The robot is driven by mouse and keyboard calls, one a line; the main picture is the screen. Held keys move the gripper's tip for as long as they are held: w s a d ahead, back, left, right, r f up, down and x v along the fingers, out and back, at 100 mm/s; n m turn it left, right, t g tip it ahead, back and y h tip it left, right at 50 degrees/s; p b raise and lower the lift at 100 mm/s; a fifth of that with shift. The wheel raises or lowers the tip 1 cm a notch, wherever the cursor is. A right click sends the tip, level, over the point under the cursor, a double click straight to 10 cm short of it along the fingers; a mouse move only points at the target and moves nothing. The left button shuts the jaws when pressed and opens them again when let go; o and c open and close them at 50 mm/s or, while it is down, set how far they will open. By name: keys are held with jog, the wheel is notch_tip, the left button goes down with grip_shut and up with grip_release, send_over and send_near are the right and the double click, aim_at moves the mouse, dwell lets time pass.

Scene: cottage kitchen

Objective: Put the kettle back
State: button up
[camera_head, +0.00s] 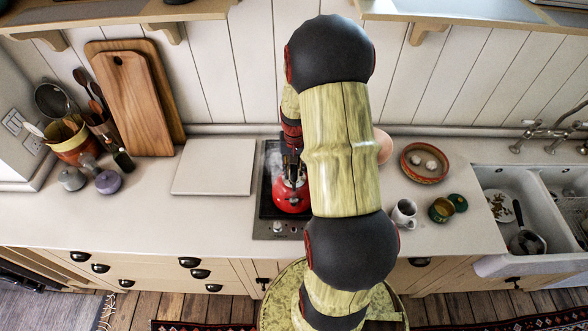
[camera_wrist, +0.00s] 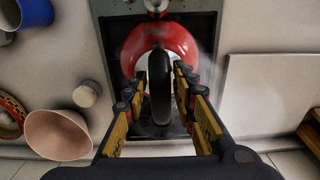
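The red kettle (camera_head: 291,196) stands on the dark hob (camera_head: 268,178) set into the counter. In the wrist view the kettle (camera_wrist: 184,42) lies beyond my fingers, with its black arched handle (camera_wrist: 160,88) between them. My gripper (camera_wrist: 156,84) is open, with one finger on each side of the handle. Narrow gaps show between the handle and the fingers, so I see no firm grip. In the head view my gripper (camera_head: 292,168) is just above the kettle, and my arm hides part of the hob's right side.
A pale board (camera_head: 214,167) lies left of the hob. To the right are a white mug (camera_head: 404,213), a green cup (camera_head: 441,210), an orange bowl (camera_head: 425,178) and the sink (camera_head: 540,215). In the wrist view a pinkish bowl (camera_wrist: 58,134) and small pale jar (camera_wrist: 86,95) are nearby.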

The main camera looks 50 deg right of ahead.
jog(key=shift+o, duration=0.9)
jog(key=shift+r, duration=0.2)
notch_tip(320, 180, up, 12)
jog(key=shift+b, duration=0.3)
jog(key=a+r+n+t+h, duration=0.1)
jog(key=a+r+n, duration=0.1)
jog(key=a+r, duration=0.5)
jog(key=a+r+n+t, duration=0.1)
jog(key=a+r+n, duration=0.3)
jog(key=a, duration=0.6)
jog(key=s+a+r+n+t, duration=0.1)
jog(key=s+a+r, duration=0.1)
jog(key=a, duration=0.3)
jog(key=s+a+r+n+t, duration=0.1)
jog(key=s+a+r, duration=0.1)
jog(key=s+a, duration=0.1)
jog(key=s+a+r+n+t+y, duration=0.1)
jog(key=s+a+r+n, duration=0.1)
jog(key=a, duration=0.4)
jog(key=shift+s+a+r, duration=0.3)
jog(key=shift+s+r, duration=0.25)
jog(key=shift+s, duration=0.2)
